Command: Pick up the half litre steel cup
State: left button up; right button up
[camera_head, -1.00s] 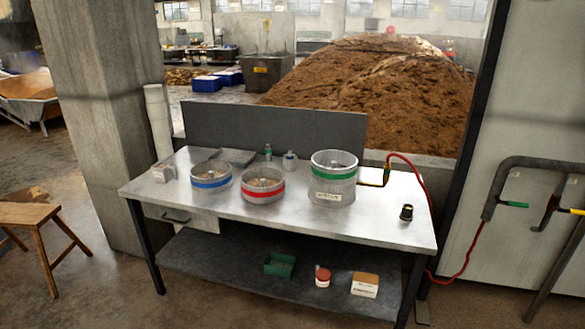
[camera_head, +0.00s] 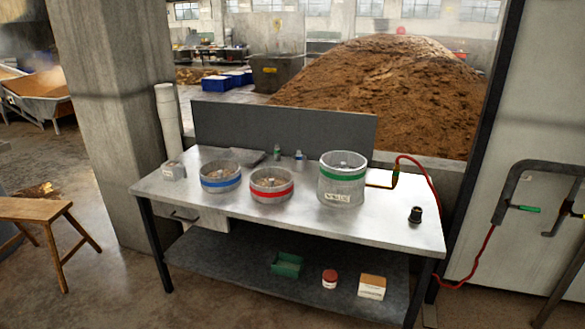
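I cannot clearly make out a half litre steel cup. A small grey object (camera_head: 173,171) at the left end of the metal table (camera_head: 330,232) is too small to identify. A small pale container (camera_head: 299,158) and a small green bottle (camera_head: 277,152) stand at the table's back. Neither gripper is in view.
A small black object (camera_head: 415,214) stands at the table's right, near a red hose (camera_head: 425,180). The lower shelf holds a green tray (camera_head: 287,264), a red-lidded jar (camera_head: 330,279) and a box (camera_head: 372,287). A wooden stool (camera_head: 35,210) stands left. The tabletop's front strip is clear.

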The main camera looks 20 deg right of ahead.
aim_at(172, 170)
jog(key=i+j, duration=0.15)
jog(key=i, duration=0.35)
jog(key=i+j+z, duration=0.1)
jog(key=i, duration=0.45)
